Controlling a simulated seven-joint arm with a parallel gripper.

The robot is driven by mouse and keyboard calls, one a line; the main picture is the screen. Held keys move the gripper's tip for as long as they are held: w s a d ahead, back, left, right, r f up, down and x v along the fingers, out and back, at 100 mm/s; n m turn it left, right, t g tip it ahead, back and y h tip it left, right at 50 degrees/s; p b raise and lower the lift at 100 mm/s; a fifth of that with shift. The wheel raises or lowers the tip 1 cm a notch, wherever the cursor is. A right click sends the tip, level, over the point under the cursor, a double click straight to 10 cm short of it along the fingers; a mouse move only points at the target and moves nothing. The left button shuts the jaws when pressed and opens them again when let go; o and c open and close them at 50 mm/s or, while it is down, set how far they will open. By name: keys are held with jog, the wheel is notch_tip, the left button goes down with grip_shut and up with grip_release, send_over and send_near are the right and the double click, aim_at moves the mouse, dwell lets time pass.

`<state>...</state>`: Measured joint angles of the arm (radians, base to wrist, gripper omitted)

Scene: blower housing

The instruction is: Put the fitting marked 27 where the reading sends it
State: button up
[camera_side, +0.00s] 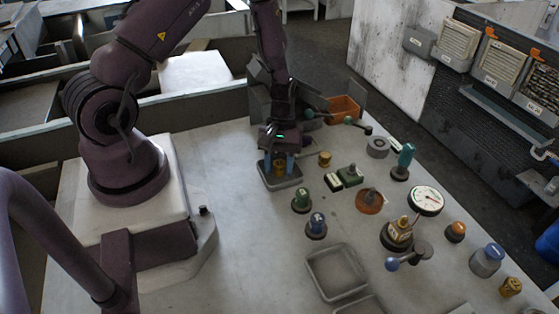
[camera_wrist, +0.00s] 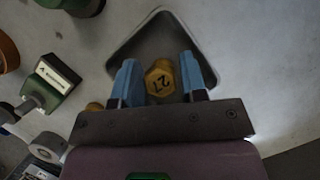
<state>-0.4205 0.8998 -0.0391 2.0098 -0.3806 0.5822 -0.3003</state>
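The yellow fitting marked 27 (camera_wrist: 160,78) stands between my gripper's two blue fingers, its number facing up. In the side view the fitting (camera_side: 279,167) shows low at a small grey tray (camera_side: 283,185). My gripper (camera_side: 279,164) points down over this tray. In the wrist view the fingers (camera_wrist: 163,80) are apart, with a narrow gap on each side of the fitting. A round white dial gauge (camera_side: 427,200) with a needle stands at the right; its figures are too small to read. Two more grey trays, one at the front middle (camera_side: 337,289) and one at the bottom edge (camera_side: 362,306), look empty.
A yellow fitting (camera_side: 325,159) stands just right of my gripper. Green blocks (camera_side: 350,176), an orange-brown round part (camera_side: 369,201), green (camera_side: 301,200) and blue-topped (camera_side: 316,226) parts, and a brass valve assembly (camera_side: 398,235) crowd the right. An orange bin (camera_side: 343,108) is behind.

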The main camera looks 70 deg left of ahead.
jog(key=v, duration=1.2)
jog(key=s+d+r+m+t+y, duration=0.1)
jog(key=d+r+m, duration=0.2)
jog(key=r, duration=0.4)
jog(key=s+d+r+m+t+y, duration=0.1)
jog(key=d+r+m+t+y, duration=0.15)
jog(key=r, duration=0.45)
jog(key=s+d+r+m+t, duration=0.4)
jog(key=s+d+r+m, duration=0.2)
jog(key=s+r, duration=0.2)
jog(key=shift+s+r, duration=0.4)
jog(key=shift+s, duration=0.35)
jog(key=shift+m+y, duration=0.25)
